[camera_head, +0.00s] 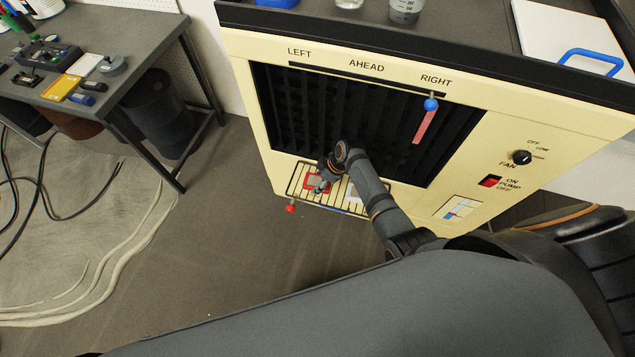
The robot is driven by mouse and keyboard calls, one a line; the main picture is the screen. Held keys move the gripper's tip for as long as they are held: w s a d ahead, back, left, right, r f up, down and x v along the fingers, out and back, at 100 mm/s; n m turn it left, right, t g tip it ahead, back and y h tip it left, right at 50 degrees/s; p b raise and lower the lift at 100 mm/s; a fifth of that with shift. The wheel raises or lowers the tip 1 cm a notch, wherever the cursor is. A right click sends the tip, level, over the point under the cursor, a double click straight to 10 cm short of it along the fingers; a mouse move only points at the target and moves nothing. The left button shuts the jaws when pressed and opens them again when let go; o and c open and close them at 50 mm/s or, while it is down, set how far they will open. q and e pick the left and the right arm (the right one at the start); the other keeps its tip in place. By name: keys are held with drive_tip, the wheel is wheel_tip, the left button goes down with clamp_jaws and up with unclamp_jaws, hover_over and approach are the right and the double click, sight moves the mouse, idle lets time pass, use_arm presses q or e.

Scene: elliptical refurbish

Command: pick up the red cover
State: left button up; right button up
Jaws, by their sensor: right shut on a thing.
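A small red cover (311,181) shows as a red square at the left of the slatted tray at the foot of the cream cooler front. My right gripper (321,187) reaches down to it from the right, with its fingers closed at the cover's right part. The fingers and wrist hide some of the cover. I cannot tell whether the cover is lifted off the slats or touching them. My left gripper is not in view.
The cream cooler (480,120) has a dark louvre, a blue-knobbed lever (431,105), a fan knob (522,157) and a red pump switch (490,181). A red ball knob (290,209) sticks out below the slatted tray (345,207).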

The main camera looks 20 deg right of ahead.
drive_tip(key=shift+c, duration=0.8)
drive_tip(key=shift+r, duration=0.15)
